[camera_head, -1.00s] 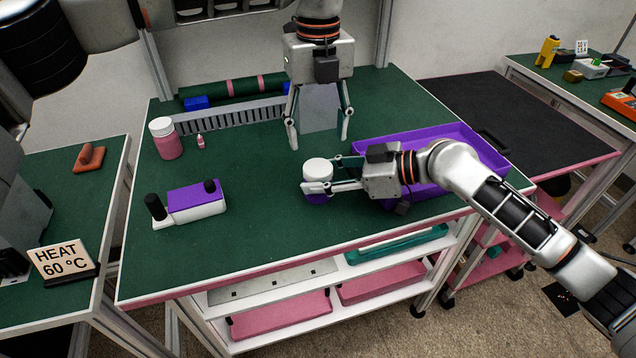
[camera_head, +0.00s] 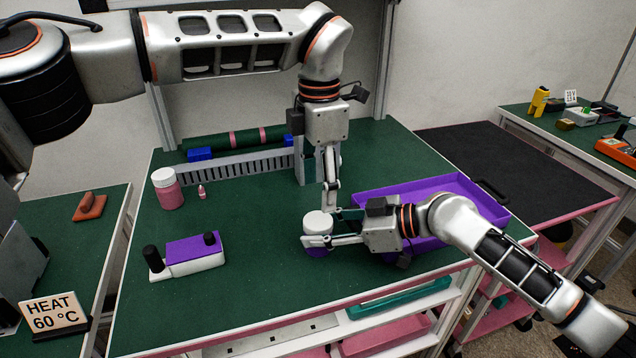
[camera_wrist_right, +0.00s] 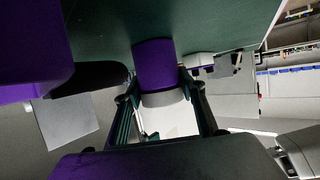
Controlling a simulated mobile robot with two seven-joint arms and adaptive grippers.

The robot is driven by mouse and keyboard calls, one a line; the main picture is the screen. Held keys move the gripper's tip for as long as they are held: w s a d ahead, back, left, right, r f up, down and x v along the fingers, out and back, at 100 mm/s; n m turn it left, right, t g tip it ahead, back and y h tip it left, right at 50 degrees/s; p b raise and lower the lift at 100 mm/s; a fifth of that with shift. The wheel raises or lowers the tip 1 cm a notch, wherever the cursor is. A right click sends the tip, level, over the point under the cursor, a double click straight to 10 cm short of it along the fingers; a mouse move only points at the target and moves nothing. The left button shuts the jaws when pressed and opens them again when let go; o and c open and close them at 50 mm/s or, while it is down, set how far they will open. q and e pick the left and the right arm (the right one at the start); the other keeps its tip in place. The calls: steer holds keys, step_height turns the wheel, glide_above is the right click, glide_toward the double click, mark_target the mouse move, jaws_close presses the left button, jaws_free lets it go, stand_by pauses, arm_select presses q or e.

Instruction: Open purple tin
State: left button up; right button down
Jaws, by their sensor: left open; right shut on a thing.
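The purple tin (camera_head: 316,252) stands upright on the green bench top near the front right. It has a white lid (camera_head: 318,221) on top. In the right wrist view the tin's purple body (camera_wrist_right: 154,64) shows beside the pale band of the lid. My right gripper (camera_head: 322,236) comes from the right and is shut on the tin, with its fingers around the upper part. My left gripper (camera_head: 329,206) points down just above and slightly right of the lid. It is open, its fingers seen nearly edge-on. Whether it touches the lid is hard to tell.
A purple tray (camera_head: 455,184) lies behind and right of the tin. A pink jar with a white lid (camera_head: 168,190) and a tiny pink bottle (camera_head: 202,192) stand back left. A purple-and-white device (camera_head: 195,252) sits front left. Bench around the tin's left is clear.

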mark_target(318, 220)
arm_select(q)
steer(key=m, duration=0.5)
steer(key=shift+m, duration=0.3)
steer(key=m, duration=0.6)
steer(key=shift+m, duration=0.4)
steer(key=m, duration=1)
steer(key=shift+m, duration=0.4)
steer(key=shift+f, duration=4)
steer(key=shift+c, duration=0.5)
